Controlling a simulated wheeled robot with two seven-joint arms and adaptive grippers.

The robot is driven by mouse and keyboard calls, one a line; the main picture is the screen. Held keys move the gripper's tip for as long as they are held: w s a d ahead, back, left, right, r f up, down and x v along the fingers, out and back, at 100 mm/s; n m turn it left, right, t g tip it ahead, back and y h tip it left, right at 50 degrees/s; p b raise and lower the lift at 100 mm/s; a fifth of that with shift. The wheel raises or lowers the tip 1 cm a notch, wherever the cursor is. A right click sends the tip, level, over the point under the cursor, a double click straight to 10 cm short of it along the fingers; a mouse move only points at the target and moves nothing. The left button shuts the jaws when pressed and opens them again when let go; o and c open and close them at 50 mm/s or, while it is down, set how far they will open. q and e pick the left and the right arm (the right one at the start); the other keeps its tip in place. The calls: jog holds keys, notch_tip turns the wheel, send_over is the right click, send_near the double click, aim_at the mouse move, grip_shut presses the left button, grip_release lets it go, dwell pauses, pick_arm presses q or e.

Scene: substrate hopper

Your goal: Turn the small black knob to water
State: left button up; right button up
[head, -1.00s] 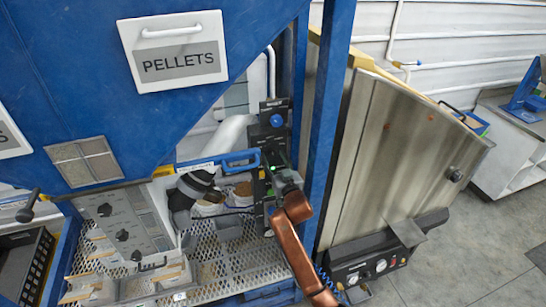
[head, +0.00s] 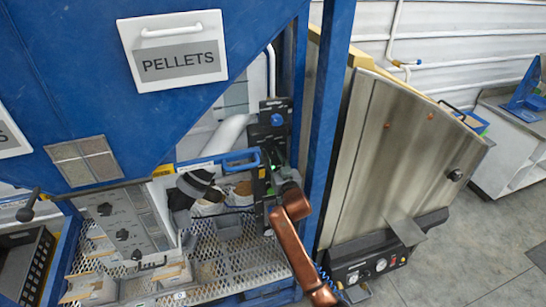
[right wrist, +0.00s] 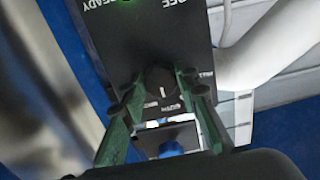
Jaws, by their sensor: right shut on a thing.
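The small black knob (right wrist: 160,82) is on a black control panel (right wrist: 150,35) in the right wrist view, with a pale mark on its face. Small white labels around it are too blurred to read surely. My right gripper (right wrist: 160,92) has its green fingers on either side of the knob and is shut on it. In the head view my right gripper (head: 272,163) is at the upright black panel (head: 272,115) beside the blue post, and the knob is hidden there.
A green light (right wrist: 125,2) glows on the panel, and a blue button (right wrist: 172,148) shows below the knob. A blue post (head: 328,110) and a steel door (head: 405,150) stand right of my arm. A grey control box (head: 125,225) and perforated tray (head: 225,262) lie left.

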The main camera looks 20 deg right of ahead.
jog(key=shift+a+m, duration=0.1)
jog(key=shift+m, duration=0.2)
jog(key=m+p, duration=0.3)
jog(key=m, duration=0.1)
jog(key=shift+r, duration=0.15)
jog(key=shift+m+p, duration=1)
jog(key=shift+m, duration=0.6)
jog(key=o, duration=1.1)
jog(key=shift+o, duration=0.2)
notch_tip(320, 180, up, 10)
jog(key=shift+f, duration=0.1)
